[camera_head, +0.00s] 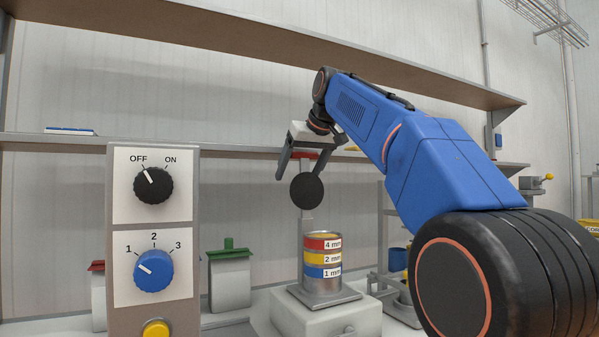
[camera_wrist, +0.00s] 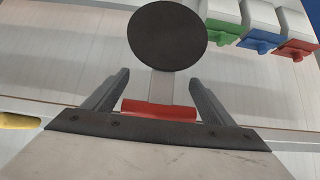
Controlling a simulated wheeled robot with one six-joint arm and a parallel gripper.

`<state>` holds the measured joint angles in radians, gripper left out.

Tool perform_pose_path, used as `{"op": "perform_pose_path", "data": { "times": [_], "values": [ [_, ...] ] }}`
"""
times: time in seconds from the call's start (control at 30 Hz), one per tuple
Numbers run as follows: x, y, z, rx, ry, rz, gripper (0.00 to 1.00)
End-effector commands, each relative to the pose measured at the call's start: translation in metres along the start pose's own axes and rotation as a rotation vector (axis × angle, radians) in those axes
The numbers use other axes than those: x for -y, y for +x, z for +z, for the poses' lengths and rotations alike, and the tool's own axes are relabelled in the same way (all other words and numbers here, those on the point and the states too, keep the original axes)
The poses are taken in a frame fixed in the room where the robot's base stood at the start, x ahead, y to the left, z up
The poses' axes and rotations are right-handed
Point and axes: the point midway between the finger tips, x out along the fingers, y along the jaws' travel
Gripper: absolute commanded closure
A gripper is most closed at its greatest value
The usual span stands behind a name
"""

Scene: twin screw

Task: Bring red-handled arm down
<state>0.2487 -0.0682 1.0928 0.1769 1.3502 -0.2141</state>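The red handle (camera_head: 305,155) of the arm shows high above the sieve stack (camera_head: 322,262), between the two fingers of my gripper (camera_head: 298,174). In the wrist view the red handle (camera_wrist: 158,109) lies crosswise close to the palm, spanning most of the gap between my gripper's fingers (camera_wrist: 159,76). The fingers stand apart; firm contact with the handle's ends cannot be told. A dark round disc (camera_head: 307,191) hangs under the handle, clear above the stack; it also shows in the wrist view (camera_wrist: 167,37). The disc hides part of the arm. The stack carries 4, 2 and 1 mm labels.
A control panel (camera_head: 122,240) stands at the left, with a black switch (camera_head: 153,186) at OFF, a blue dial (camera_head: 154,270) at 1 and a yellow button (camera_head: 156,328). Shelves run behind. Green- and red-topped containers stand left of the stack's white base (camera_head: 300,318).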

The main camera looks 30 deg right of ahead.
Motion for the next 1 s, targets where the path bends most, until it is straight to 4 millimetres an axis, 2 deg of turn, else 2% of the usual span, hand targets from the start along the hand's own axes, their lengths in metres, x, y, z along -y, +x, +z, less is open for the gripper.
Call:
{"op": "perform_pose_path", "data": {
  "times": [0.47,1.0],
  "values": [
    [0.000,-0.012,0.007,-0.085,0.000,0.001,0.62],
    [-0.001,-0.047,0.042,-0.422,0.003,0.003,0.62]
  ]
}}
